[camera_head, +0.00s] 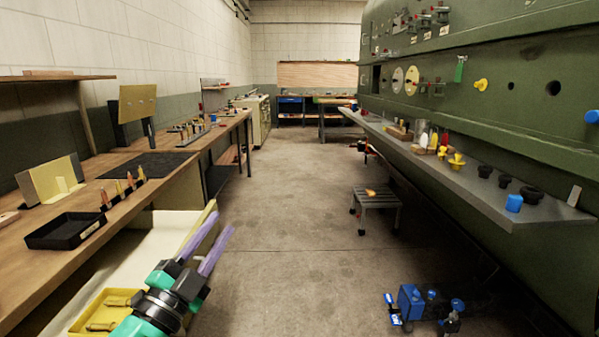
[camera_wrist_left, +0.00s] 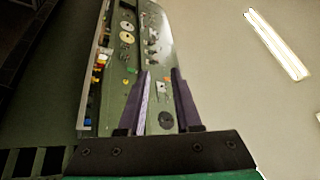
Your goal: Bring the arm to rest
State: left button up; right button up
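My left gripper (camera_head: 224,220) reaches in from the lower left in the head view, its two purple fingers pointing up and forward. The fingers are apart with nothing between them. Its teal and black wrist is over a pale cart (camera_head: 150,230) beside the workbench. In the left wrist view the same gripper (camera_wrist_left: 162,71) shows both fingers spread, with the green fuselage (camera_wrist_left: 121,95) seen well beyond them. The fingers touch nothing that I can see. My right gripper is in neither view.
A wooden workbench (camera_head: 165,180) with a black tray (camera_head: 65,231) runs along the left. The green fuselage (camera_head: 500,100) with a grey shelf (camera_head: 450,181) lines the right. A step stool (camera_head: 376,198) and blue equipment (camera_head: 410,301) stand on the floor.

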pick_arm(q)
jog(key=s+a+f+n+g+y, duration=0.1)
jog(key=a+f+n+g+y, duration=0.4)
jog(key=f, duration=0.5)
jog(key=s+a+f+n+g+y, duration=0.15)
jog(key=a+f+n+y, duration=0.35)
jog(key=f, duration=0.5)
jog(key=s+d+f+n+g+h, duration=0.2)
jog(key=s+f+n+g+h, duration=0.15)
jog(key=s+f+g, duration=1.05)
jog(key=s+f+t, duration=0.1)
jog(key=s+f, duration=0.2)
jog(key=f, duration=1.1)
jog(key=s+f+t, duration=0.1)
jog(key=s+f, duration=0.3)
jog(key=f, duration=1)
jog(key=s+a+f+g+y, duration=0.1)
jog(key=s+a+f, duration=0.2)
jog(key=s+f, duration=0.95)
notch_tip(320, 180, up, 14)
jog(key=s+p, duration=0.2)
jog(key=p, duration=1)
jog(key=shift+s+a+f+p, duration=0.2)
jog(key=shift+s+p, duration=0.1)
jog(key=shift+p, duration=0.1)
